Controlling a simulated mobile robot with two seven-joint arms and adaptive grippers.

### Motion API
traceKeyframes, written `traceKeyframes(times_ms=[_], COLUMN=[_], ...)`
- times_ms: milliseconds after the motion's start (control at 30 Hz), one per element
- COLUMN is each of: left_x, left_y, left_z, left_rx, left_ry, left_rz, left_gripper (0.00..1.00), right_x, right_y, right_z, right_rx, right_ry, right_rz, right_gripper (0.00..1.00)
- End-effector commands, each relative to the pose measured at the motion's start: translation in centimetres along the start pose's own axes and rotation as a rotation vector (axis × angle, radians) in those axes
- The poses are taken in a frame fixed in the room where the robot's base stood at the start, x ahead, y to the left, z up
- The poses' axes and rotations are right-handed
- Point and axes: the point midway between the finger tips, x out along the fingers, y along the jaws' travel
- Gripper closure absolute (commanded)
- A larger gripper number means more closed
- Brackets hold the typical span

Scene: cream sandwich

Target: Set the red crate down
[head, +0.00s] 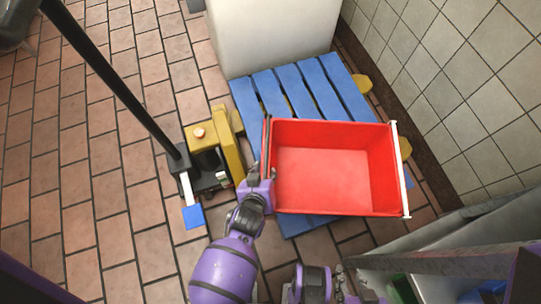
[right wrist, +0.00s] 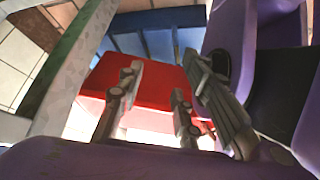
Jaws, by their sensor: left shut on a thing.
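The red crate (head: 335,180) is empty and upright, its open top facing up, over the front part of the blue pallet (head: 265,92). Its right end reaches past the pallet slats. I cannot tell whether its bottom touches the pallet. My left gripper (head: 263,178) is shut on the crate's left rim near the front corner. In the right wrist view, my right gripper (right wrist: 158,82) has its fingers apart with nothing between them. The crate (right wrist: 160,82) shows behind those fingers, and the blue pallet (right wrist: 160,40) beyond it.
A large white block (head: 270,35) stands on the back of the pallet. A yellow pallet jack (head: 205,150) with a black handle is at the left. A tiled wall (head: 465,85) bounds the right. A grey counter edge (head: 440,265) is at front right. Tiled floor is free at left.

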Motion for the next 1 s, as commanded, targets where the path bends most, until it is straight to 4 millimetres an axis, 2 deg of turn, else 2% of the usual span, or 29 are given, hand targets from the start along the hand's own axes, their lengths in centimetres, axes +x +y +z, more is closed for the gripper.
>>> traceKeyframes(times_ms=[33, 333, 500, 633, 933, 1000], left_x=[1.3, 7.9, 11.4, 13.0, 14.8, 15.6], left_y=[0.3, 0.2, -0.3, -0.4, -0.6, -0.9], left_z=[-0.8, -3.1, -2.3, -2.3, -2.2, -1.5], left_rx=[-0.004, -0.004, -0.005, -0.007, -0.006, -0.006], left_ry=[0.011, 0.009, 0.006, 0.008, 0.009, 0.005], left_rz=[0.008, 0.006, 0.006, 0.007, 0.007, 0.005], left_gripper=[1.00, 1.00, 1.00, 1.00, 1.00, 1.00], right_x=[0.3, 2.1, 3.5, 4.2, 5.0, 5.5], right_y=[0.0, 0.0, 0.0, 0.1, 0.3, 0.3], right_z=[0.4, 0.9, 1.1, 1.2, 1.4, 1.9], right_rx=[0.001, -0.008, -0.017, -0.023, -0.038, -0.039], right_ry=[-0.005, -0.006, -0.002, -0.003, -0.003, -0.009], right_rz=[0.000, -0.004, -0.007, -0.008, -0.011, -0.011], right_gripper=[0.67, 0.67, 0.67, 0.67, 0.67, 0.67])
